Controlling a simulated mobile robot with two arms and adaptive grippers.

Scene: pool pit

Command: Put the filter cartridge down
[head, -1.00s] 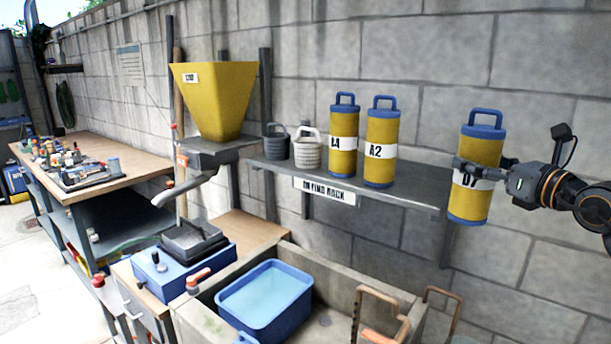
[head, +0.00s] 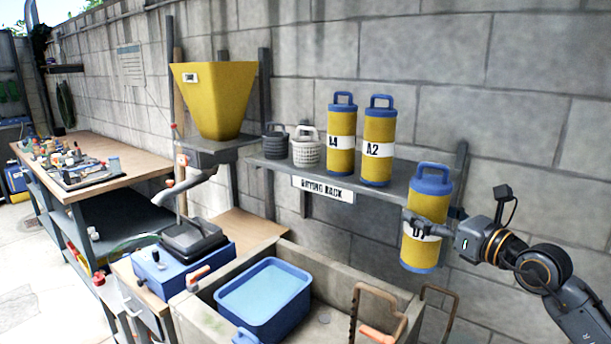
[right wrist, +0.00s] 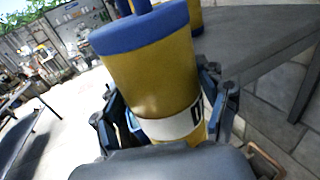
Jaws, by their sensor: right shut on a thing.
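The filter cartridge (head: 421,249) is a yellow cylinder with a blue cap, a blue handle and a white label band that is partly covered. My right gripper (head: 428,229) is shut around its label band and holds it upright. In the head view it hangs in front of the right end of the drying rack shelf (head: 398,192), its lower part below the shelf's level. In the right wrist view the cartridge (right wrist: 155,75) stands between the fingers (right wrist: 165,115), with the grey shelf behind it to the right. My left gripper is not in view.
Cartridges A4 (head: 341,140) and A2 (head: 378,148) stand on the shelf, with a white basket (head: 306,150) and a dark basket (head: 275,142) left of them. Bare shelf lies right of A2. Below are a stone sink (head: 335,272) and a blue tub (head: 262,300).

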